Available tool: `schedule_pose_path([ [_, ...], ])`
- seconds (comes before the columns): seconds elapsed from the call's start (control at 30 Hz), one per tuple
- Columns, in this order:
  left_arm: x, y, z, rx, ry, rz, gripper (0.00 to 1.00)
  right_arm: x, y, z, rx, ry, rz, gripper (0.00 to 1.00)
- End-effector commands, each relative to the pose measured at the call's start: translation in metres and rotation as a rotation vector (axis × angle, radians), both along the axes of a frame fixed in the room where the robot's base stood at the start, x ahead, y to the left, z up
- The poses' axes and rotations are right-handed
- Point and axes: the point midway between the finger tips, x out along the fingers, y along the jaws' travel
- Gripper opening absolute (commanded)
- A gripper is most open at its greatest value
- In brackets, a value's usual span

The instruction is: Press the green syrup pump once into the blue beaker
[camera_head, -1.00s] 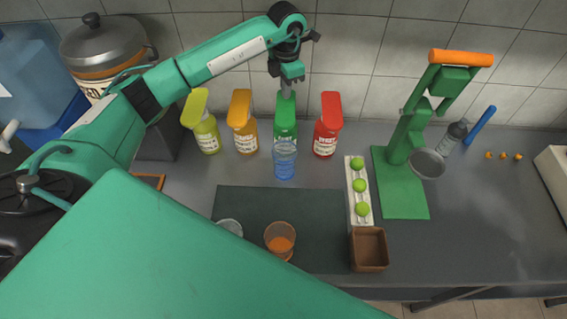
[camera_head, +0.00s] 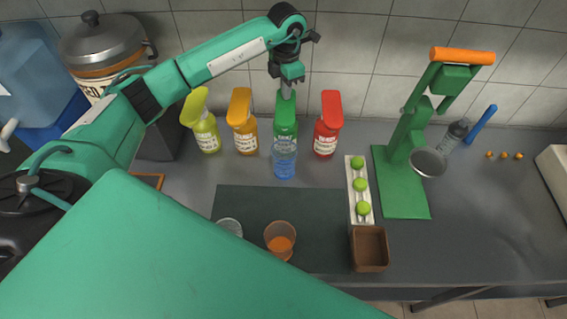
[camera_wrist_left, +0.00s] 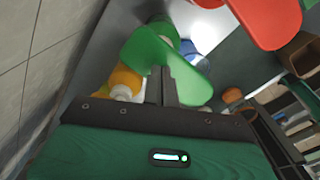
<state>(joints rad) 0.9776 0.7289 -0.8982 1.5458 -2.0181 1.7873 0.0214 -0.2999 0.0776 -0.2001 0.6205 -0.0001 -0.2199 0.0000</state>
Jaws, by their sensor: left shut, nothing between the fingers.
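The green syrup pump (camera_head: 286,122) stands against the back wall, between the orange and red pumps. The blue beaker (camera_head: 284,160) stands directly in front of it and overlaps its lower part in the head view. My left gripper (camera_head: 287,92) is shut and empty, pointing down at the top of the green pump. In the left wrist view its shut fingers (camera_wrist_left: 161,88) are over the green pump head (camera_wrist_left: 160,52), and the blue beaker (camera_wrist_left: 197,50) shows just beyond. I cannot tell for sure whether the fingertips touch the head. My right gripper is not in view.
Yellow-green (camera_head: 204,125), orange (camera_head: 242,122) and red (camera_head: 328,125) pumps stand close on either side. A dark mat (camera_head: 235,200) holds a clear cup and a cup of orange liquid (camera_head: 280,240). A rack of limes (camera_head: 352,190) and a green press (camera_head: 405,205) are at right.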

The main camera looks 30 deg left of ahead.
Motion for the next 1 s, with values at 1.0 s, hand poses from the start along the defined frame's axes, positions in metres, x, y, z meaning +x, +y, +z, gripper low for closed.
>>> schedule_pose_path([
  [1.0, 0.000, 0.000, -0.039, 0.000, 0.002, 0.000, 0.00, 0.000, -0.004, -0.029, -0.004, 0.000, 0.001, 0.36],
])
